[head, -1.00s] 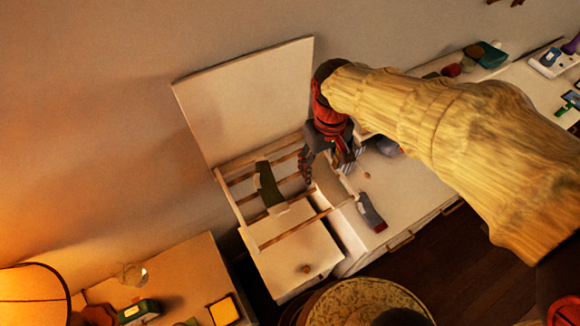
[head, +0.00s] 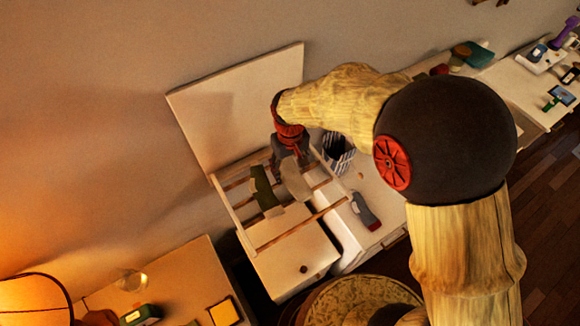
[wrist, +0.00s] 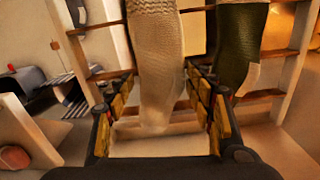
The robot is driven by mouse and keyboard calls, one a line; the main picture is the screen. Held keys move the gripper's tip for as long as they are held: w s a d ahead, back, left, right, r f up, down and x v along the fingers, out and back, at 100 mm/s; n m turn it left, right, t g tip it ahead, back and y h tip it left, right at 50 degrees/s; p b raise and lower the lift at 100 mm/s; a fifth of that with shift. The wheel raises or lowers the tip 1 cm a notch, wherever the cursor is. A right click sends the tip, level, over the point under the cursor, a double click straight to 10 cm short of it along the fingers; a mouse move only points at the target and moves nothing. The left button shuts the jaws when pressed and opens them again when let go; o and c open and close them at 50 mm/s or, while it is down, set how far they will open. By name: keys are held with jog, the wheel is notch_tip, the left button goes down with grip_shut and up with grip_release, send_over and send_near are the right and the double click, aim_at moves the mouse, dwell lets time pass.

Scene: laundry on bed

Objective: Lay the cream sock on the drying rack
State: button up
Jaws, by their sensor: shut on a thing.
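The cream sock (head: 297,181) hangs from my gripper (head: 288,158) over the drying rack (head: 300,227), a frame with thin wooden bars. In the wrist view the cream sock (wrist: 158,65) runs between my two fingers (wrist: 158,100), which are closed in on it. Bars of the rack (wrist: 92,28) show to its left and right. I cannot tell whether the sock touches a bar. A dark green sock (head: 263,188) with a pale patch lies across the rack, just left of the cream sock; it also shows in the wrist view (wrist: 240,45).
A striped basket (head: 338,152) stands right of the rack. A grey item with a red end (head: 366,212) lies on the white top. A white panel (head: 235,105) rises behind the rack. A lit lamp (head: 35,298) is at lower left.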

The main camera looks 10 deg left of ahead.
aim_at(290, 172)
jog(key=shift+f, duration=0.2)
jog(key=o, duration=0.9)
jog(key=shift+r, duration=0.15)
notch_tip(290, 172, up, 12)
jog(key=b, duration=0.2)
jog(key=s+d+r+m+t, duration=0.2)
jog(key=s+d+r, duration=0.2)
jog(key=d+r, duration=0.65)
jog(key=s+d+m+t, duration=0.1)
jog(key=s+d, duration=0.3)
jog(key=s+d+r+m+t, duration=0.1)
jog(key=s+d, duration=0.3)
jog(key=d, duration=0.1)
jog(key=s+d+m+t, duration=0.1)
jog(key=s+d+m, duration=0.1)
jog(key=s+d, duration=0.2)
jog(key=shift+s+d+r+t, duration=0.2)
jog(key=shift+r+t, duration=0.1)
jog(key=shift+r, duration=0.05)
